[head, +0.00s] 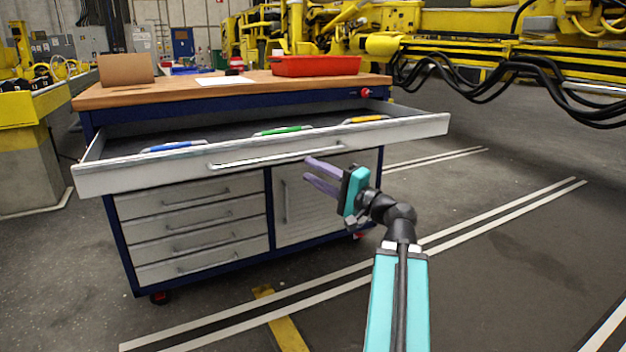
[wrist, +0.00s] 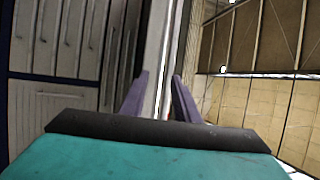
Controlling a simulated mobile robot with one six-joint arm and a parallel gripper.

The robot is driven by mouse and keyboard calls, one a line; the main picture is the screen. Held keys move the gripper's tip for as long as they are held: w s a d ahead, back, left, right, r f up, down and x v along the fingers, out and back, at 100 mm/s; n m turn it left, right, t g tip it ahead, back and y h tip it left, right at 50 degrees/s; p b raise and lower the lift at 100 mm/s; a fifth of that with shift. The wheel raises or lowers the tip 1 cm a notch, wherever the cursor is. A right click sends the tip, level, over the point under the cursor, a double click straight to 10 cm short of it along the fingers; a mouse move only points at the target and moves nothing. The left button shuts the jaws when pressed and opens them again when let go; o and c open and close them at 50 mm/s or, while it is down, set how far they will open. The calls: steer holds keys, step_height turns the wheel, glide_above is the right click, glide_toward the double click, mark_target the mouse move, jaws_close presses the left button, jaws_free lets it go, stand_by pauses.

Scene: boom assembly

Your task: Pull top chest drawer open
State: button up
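The top chest drawer (head: 400,135) is wide and pale grey. In the head view it stands pulled well out from the blue-framed chest (head: 269,215), its inside showing. Its long bar handle (head: 265,157) runs across the front. My gripper (head: 307,169) has two purple fingers, spread apart, just in front of the drawer front near the handle's right part. In the wrist view my gripper (wrist: 160,75) is open, with the pale drawer front (wrist: 158,40) seen edge-on between and beyond the fingers. I cannot tell whether a finger touches the handle.
Blue, green (head: 284,130) and yellow-handled items lie in the drawer. A red tray (head: 316,66) and cardboard box (head: 126,69) sit on the wooden top. Lower drawers (head: 195,222) and a door (head: 312,205) are shut. Yellow machinery with black hoses stands behind right. Floor at right is clear.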

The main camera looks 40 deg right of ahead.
steer(key=shift+s+f+b, duration=0.15)
steer(key=shift+f+b, duration=0.05)
steer(key=shift+b, duration=0.1)
steer(key=shift+b+v, duration=1.25)
steer(key=shift+v, duration=0.15)
steer(key=shift+r, duration=0.15)
